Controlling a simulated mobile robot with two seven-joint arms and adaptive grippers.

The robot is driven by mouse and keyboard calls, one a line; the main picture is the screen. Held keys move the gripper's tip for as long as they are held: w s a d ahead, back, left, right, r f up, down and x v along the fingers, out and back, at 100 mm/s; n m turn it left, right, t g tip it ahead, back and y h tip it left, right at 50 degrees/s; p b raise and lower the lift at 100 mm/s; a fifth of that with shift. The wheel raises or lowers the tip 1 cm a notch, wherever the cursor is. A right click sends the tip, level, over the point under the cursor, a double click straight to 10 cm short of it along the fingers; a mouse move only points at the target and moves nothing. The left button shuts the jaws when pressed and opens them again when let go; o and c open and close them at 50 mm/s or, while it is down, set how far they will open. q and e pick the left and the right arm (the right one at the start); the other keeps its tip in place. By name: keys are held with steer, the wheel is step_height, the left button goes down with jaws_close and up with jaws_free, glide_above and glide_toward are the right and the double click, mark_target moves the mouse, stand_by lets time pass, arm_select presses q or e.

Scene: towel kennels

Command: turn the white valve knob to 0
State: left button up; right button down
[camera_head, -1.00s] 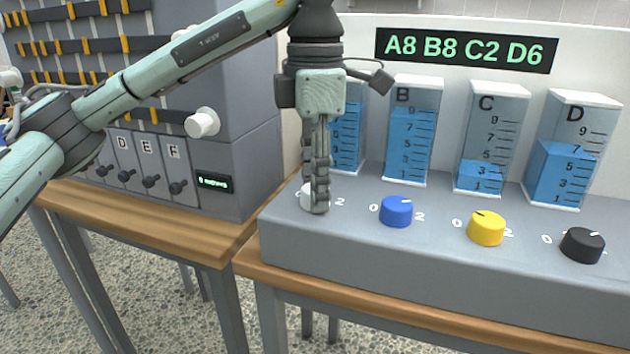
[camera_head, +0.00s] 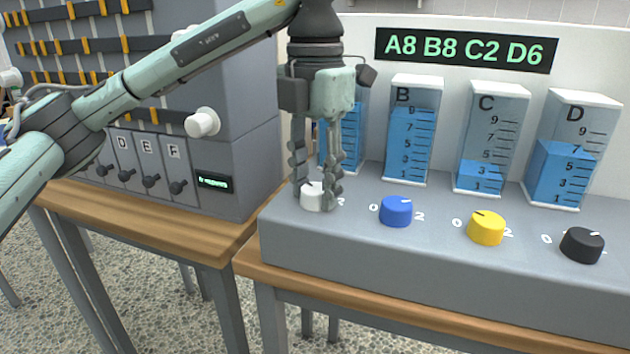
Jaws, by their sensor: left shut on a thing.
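The white valve knob (camera_head: 313,199) is at the left end of the grey console, in front of tank A (camera_head: 351,130). My left gripper (camera_head: 318,194) points straight down over it. Its fingers are on either side of the knob, shut on it. A "2" shows just right of the knob. The "0" on its left is hidden by a finger, and the knob's pointer is hard to read. Tank A is partly hidden behind the gripper. A display (camera_head: 466,48) reads A8 B8 C2 D6. My right gripper is not in view.
Blue (camera_head: 396,212), yellow (camera_head: 486,229) and black (camera_head: 582,246) knobs stand in a row to the right, before tanks B (camera_head: 409,140), C (camera_head: 487,145) and D (camera_head: 570,155). A grey cabinet (camera_head: 240,150) with levers and a white knob (camera_head: 202,123) stands close on the left.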

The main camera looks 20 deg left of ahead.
mark_target(315, 188)
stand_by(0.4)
arm_select(q)
steer(key=o, duration=1.2)
steer(key=shift+c, duration=0.2)
steer(key=shift+r, duration=0.1)
step_height(315, 188, up, 12)
